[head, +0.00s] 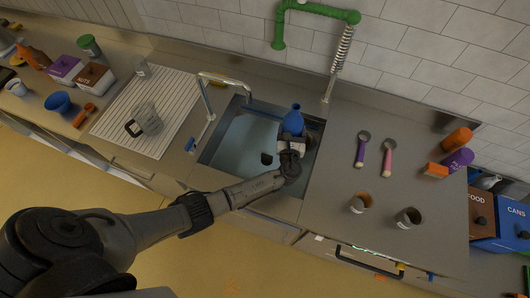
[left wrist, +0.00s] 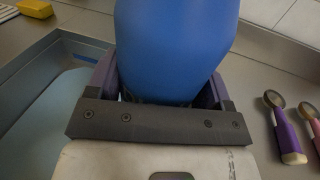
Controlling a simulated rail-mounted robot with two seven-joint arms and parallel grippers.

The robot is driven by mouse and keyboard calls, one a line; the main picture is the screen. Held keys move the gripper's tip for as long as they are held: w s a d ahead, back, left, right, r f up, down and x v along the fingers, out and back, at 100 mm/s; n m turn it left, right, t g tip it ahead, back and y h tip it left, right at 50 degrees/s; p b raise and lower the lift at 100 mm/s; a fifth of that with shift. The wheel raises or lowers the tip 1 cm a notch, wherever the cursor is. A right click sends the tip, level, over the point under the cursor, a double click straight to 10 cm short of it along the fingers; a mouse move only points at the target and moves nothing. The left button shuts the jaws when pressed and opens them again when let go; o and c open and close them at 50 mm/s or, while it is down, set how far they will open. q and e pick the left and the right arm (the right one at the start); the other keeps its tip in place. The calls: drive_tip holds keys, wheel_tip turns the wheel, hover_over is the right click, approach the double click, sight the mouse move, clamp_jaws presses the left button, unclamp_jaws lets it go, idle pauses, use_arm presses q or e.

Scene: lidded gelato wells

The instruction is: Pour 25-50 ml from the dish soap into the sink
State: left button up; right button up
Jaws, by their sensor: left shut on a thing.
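The blue bottle (head: 292,122), the likely dish soap with no readable label, is held over the right part of the sink (head: 237,142). My left gripper (head: 291,141) is shut on it. In the left wrist view the blue body (left wrist: 175,45) fills the space between my fingers (left wrist: 160,90). In the head view its narrow top points toward the back wall; I cannot tell its exact tilt. No stream of liquid shows. The sink has a dark drain (head: 267,158), and the basin below the gripper is partly hidden. My right gripper is not in view.
A faucet (head: 222,80) and a green pipe with a spring hose (head: 340,50) stand behind the sink. Purple (head: 361,150) and pink (head: 388,160) scoops lie to the right, with two cups (head: 408,218) nearer. A clear jug (head: 147,118) stands on the drainboard (head: 120,115) to the left.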

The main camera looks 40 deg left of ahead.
use_arm(q)
drive_tip(key=w+d+r+p, duration=0.1)
drive_tip(key=w+d+r, duration=0.1)
drive_tip(key=d+r, duration=0.2)
drive_tip(key=shift+d, duration=0.75)
drive_tip(key=shift+f, duration=0.1)
